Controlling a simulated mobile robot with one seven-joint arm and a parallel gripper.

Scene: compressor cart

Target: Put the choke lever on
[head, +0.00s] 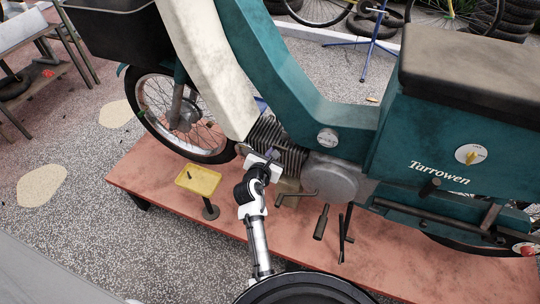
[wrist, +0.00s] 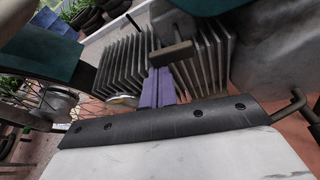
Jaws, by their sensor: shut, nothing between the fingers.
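A dark metal lever with a flat bar end (wrist: 171,53) stands out from the finned engine block (wrist: 205,60) in the wrist view; it looks like the choke lever, and I cannot read which position it is in. My gripper, with purple fingers (wrist: 158,88), is shut and empty just below and in front of that bar. The fingertips are very close to the bar; I cannot tell if they touch it. In the head view my gripper (head: 273,155) is at the engine fins (head: 285,150) of the teal moped, and my wrist hides the lever there.
The moped (head: 345,118) stands on a low red platform (head: 165,195). A yellow tray on a stand (head: 199,180) is left of my arm. The kick lever and pedal (head: 321,222) hang right of it. Open gravel lies front left.

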